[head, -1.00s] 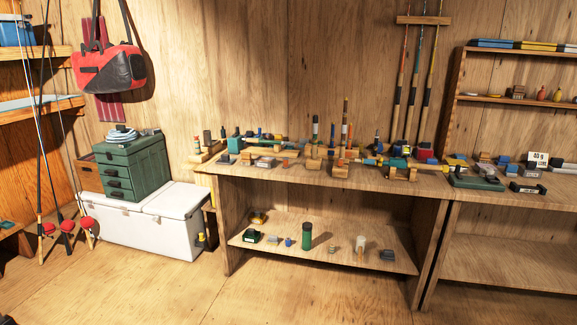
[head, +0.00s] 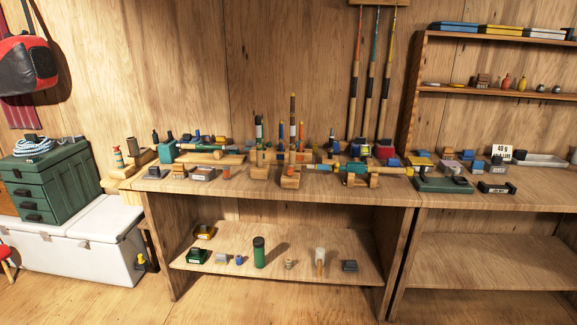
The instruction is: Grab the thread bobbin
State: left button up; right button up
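I cannot tell for certain which item is the thread bobbin, as the small pieces are far off. One small spool-like tan piece (head: 289,263) stands on the lower shelf of the workbench, between a green cylinder (head: 259,252) and a pale cylinder (head: 320,258). A small banded piece (head: 118,158) in red, pale and green stands at the left end of the bench top. Neither of my grippers shows in the head view.
The wooden workbench (head: 390,195) holds many tackle items along its top. A second bench (head: 500,255) with an empty lower shelf adjoins it on the right. A white cooler (head: 70,265) carrying a green drawer box (head: 45,180) stands at left. The floor in front is bare.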

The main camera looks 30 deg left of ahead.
aim_at(226, 168)
jog(key=z, duration=0.25)
jog(key=i, duration=1.25)
jog(key=u, duration=0.8)
jog(key=i, duration=0.85)
jog(key=u, duration=0.7)
